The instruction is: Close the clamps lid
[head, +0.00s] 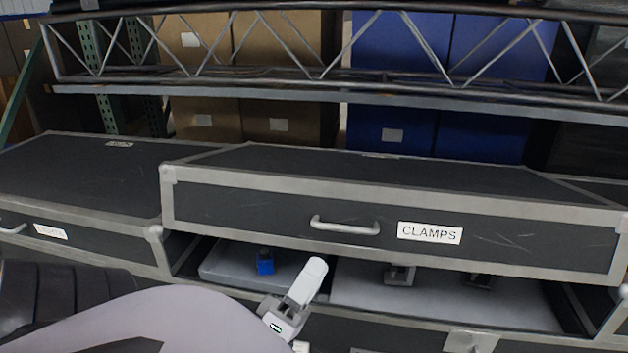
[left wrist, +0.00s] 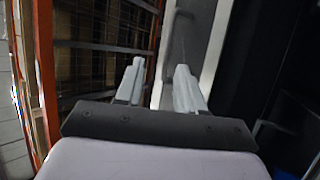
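The clamps lid (head: 290,205) is a black panel with grey metal edging, a silver handle (head: 345,226) and a white CLAMPS label (head: 430,233). It is raised above its case (head: 185,262), leaving a gap along the front. Through the gap I see a grey inner surface with a blue item (head: 265,262) and dark clamp-like parts (head: 399,274). My left gripper (head: 311,274) is in front of the gap, below the lid's handle, and looks empty. In the left wrist view its two fingers (left wrist: 157,86) stand apart. My right gripper is not in view.
A similar black case (head: 80,180) with a closed lid stands to the left. A metal truss (head: 300,50) crosses behind the cases. Brown boxes (head: 285,45) and blue boxes (head: 400,45) stand further back. An orange rack frame (left wrist: 45,70) shows in the left wrist view.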

